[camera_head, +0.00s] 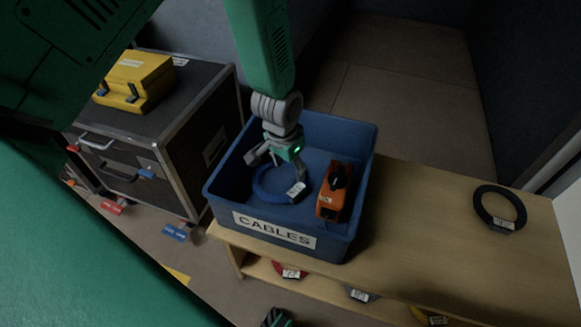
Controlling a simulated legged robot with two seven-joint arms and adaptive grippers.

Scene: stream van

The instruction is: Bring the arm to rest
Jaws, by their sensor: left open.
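My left gripper (276,165) is open and reaches down into a blue bin (232,213) labelled CABLES. Its fingers are spread above a coiled blue cable (268,196) with a white tag, which lies on the bin floor. I cannot tell whether a fingertip touches the coil. An orange box-like device (334,192) with a black knob on top stands in the right part of the bin. My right gripper (276,318) may be the dark green part at the bottom edge; its jaws do not show clearly.
The bin stands on a wooden bench (430,235). A black cable coil (500,207) lies at the bench's right. Red and yellow tagged coils show on the shelf below. A dark flight case (150,125) with a yellow case (135,80) on top stands left. The bench middle is clear.

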